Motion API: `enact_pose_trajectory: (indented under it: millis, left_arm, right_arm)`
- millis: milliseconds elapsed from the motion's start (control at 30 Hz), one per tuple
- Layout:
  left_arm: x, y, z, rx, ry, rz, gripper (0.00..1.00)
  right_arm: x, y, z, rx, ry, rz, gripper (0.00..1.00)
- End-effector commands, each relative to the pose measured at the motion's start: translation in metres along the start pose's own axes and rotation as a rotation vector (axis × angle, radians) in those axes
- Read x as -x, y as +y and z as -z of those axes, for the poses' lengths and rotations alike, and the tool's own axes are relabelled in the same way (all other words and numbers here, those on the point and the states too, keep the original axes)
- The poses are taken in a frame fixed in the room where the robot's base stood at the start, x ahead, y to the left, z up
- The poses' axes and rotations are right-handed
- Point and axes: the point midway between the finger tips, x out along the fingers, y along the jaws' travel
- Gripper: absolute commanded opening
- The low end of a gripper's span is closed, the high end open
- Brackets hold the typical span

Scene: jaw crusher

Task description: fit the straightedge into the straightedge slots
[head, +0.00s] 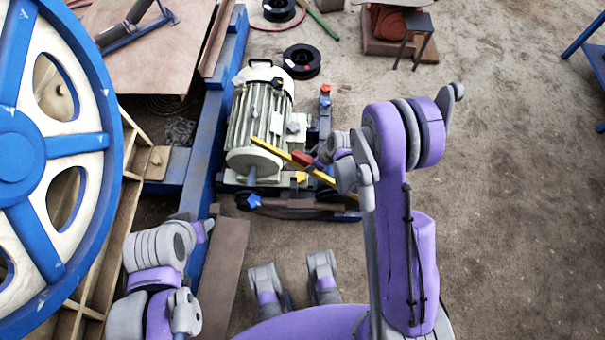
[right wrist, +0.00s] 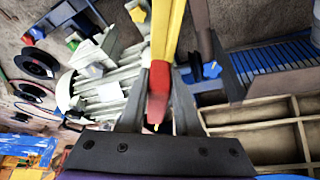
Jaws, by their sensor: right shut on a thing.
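The straightedge (head: 268,148) is a long yellow bar with a red middle part. It slants across the front of the grey-green motor (head: 262,105) in the head view. In the right wrist view the yellow bar (right wrist: 167,30) runs up from between the fingers. My right gripper (head: 312,163) is shut on the red part (right wrist: 159,78), seen between both fingers in the right wrist view. I cannot pick out the straightedge slots for certain. My left gripper (head: 204,228) is at the lower left, away from the straightedge; its fingers do not show clearly.
A large blue and cream flywheel (head: 60,145) fills the left side. A blue beam (head: 212,150) runs beside the motor. Blue and red knobs (head: 325,95) stand right of the motor. A black spool (head: 301,61) lies behind it. The ground at right is mostly clear.

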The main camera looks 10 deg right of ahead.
Motion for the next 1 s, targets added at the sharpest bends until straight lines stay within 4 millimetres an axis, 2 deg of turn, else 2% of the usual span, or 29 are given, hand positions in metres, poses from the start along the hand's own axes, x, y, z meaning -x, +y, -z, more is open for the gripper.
enact_pose_trajectory:
  millis: [33, 100, 300, 500, 767, 1000]
  left_arm:
    - [-0.025, 0.000, -0.011, 0.000, -0.009, 0.000, 0.50]
    - [-0.042, 0.000, -0.018, 0.000, -0.015, 0.000, 0.50]
    - [-0.070, 0.000, -0.028, 0.000, -0.026, 0.000, 0.50]
    - [-0.074, 0.000, -0.029, 0.000, -0.027, 0.000, 0.50]
    - [-0.073, 0.000, -0.029, 0.000, -0.027, 0.000, 0.50]
    - [-0.080, 0.000, -0.031, 0.000, -0.029, 0.000, 0.50]
  right_arm:
    - [-0.026, 0.000, -0.005, 0.078, -0.003, 0.039, 0.00]
    - [-0.043, 0.000, -0.004, 0.191, -0.003, 0.086, 0.00]
    - [-0.071, 0.001, 0.000, 0.401, -0.004, 0.172, 0.00]
    - [-0.073, 0.001, 0.003, 0.457, -0.004, 0.192, 0.00]
    - [-0.072, 0.001, 0.003, 0.456, -0.004, 0.190, 0.00]
    - [-0.075, 0.001, 0.000, 0.458, -0.003, 0.191, 0.00]
